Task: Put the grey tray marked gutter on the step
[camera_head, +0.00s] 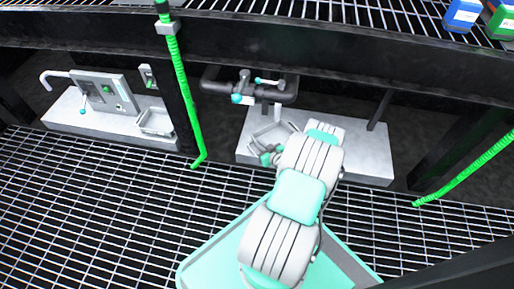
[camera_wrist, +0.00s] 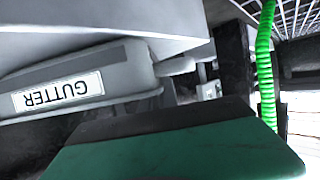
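A grey tray (camera_head: 270,134) is at the white step (camera_head: 362,150) in the middle of the head view, partly hidden behind my arm. In the wrist view the grey tray (camera_wrist: 130,75) shows close up. Its GUTTER label appears upside down in that picture. I cannot tell whether the tray rests on the white surface or is just above it. My gripper (camera_head: 268,156) is at the tray's near side. A dark green finger fills the bottom of the wrist view, close to the tray rim. The other finger and any grip on the tray are hidden.
Another small grey tray (camera_head: 156,122) sits on the left white step (camera_head: 70,118), beside a grey panel box (camera_head: 104,92). A dark pipe with valves (camera_head: 250,88) runs above the middle step. Green hoses (camera_head: 184,85) hang at left and right. Grating covers the floor.

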